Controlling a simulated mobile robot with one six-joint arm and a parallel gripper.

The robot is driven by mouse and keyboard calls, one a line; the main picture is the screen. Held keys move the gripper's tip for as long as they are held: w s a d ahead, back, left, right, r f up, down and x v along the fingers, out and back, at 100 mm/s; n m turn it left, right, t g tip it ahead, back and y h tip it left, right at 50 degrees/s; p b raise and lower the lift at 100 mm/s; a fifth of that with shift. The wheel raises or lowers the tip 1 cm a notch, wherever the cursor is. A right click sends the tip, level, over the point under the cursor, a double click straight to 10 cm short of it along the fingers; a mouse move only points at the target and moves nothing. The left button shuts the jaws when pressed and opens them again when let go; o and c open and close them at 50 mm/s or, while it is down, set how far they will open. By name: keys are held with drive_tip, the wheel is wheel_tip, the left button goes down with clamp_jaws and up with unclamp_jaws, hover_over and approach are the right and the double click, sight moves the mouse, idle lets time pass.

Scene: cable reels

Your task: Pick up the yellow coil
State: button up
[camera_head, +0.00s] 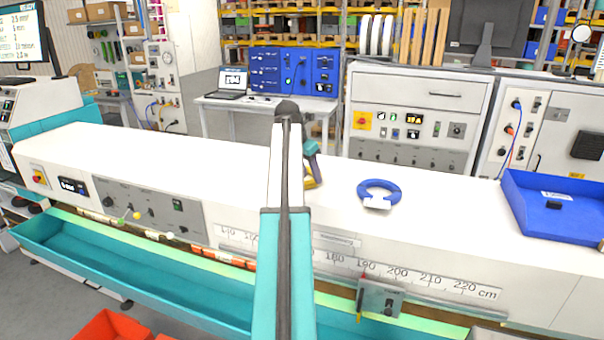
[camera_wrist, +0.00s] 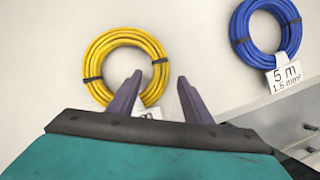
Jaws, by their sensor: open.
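The yellow coil (camera_wrist: 92,52) lies flat on the white bench top, tied with dark bands, in the upper left of the wrist view. My gripper (camera_wrist: 158,80) is open and empty, with its two purple fingers apart. The left finger overlaps the coil's lower right rim in the picture, and hides part of the coil's white label. I cannot tell whether it touches. In the head view only a small yellow part of the coil (camera_head: 310,183) shows beside my arm, which hides the rest. My gripper (camera_head: 313,165) is partly hidden there too.
A blue coil (camera_head: 379,190) with a white label lies to the right on the bench top (camera_head: 440,215). A blue tray (camera_head: 540,215) stands at the right end. The bench top left of my arm is clear. A teal trough (camera_head: 130,270) runs along the front.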

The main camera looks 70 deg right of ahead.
drive_tip(key=shift+p+x, duration=0.35)
drive_tip(key=shift+x, duration=0.8)
drive_tip(key=shift+c, duration=0.4)
clamp_jaws()
